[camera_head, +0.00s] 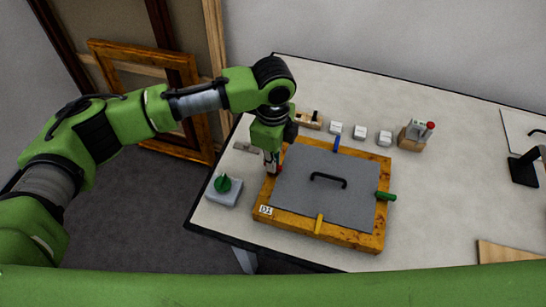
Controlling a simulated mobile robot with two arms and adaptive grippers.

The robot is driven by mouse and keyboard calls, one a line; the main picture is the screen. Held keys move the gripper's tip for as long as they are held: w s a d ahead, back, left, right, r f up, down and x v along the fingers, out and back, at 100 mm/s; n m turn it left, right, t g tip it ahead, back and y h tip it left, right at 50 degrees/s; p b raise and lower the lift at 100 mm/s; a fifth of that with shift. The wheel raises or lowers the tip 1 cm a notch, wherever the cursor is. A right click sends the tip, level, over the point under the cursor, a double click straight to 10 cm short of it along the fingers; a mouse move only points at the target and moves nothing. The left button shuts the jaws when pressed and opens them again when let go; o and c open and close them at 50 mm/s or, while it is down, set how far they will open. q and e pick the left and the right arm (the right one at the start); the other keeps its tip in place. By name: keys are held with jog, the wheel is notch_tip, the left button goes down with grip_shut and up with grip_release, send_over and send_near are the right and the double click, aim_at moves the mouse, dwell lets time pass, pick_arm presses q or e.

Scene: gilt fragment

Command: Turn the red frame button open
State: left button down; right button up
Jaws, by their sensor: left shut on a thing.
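The wooden frame (292,224) lies flat on the table, with a grey backing panel (300,195) and a black handle inside it. Turn buttons sit on its edges: a blue one (336,144) at the back, a green one (386,196) at the right and a yellow one (319,223) at the front. My left gripper (272,168) points down at the frame's left edge, shut on the red button (278,170). Only a little red shows beside the fingers, so the button's angle is hard to tell. My right gripper is not in view.
A grey box with a green knob (223,184) stands left of the frame. Several small white blocks (359,132) and a wooden block with a red-tipped part (412,137) stand behind it. A black stand (524,168) is at the far right. The table right of the frame is clear.

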pick_arm(q)
jog(key=m+p, duration=0.2)
jog(key=m, duration=0.1)
jog(key=shift+r, duration=0.15)
jog(key=m+p, duration=0.1)
jog(key=m, duration=0.4)
jog(key=m+p, duration=0.1)
jog(key=m, duration=0.3)
jog(key=shift+m, duration=2.2)
jog(key=c, duration=2.2)
grip_release()
jog(key=shift+o, duration=0.2)
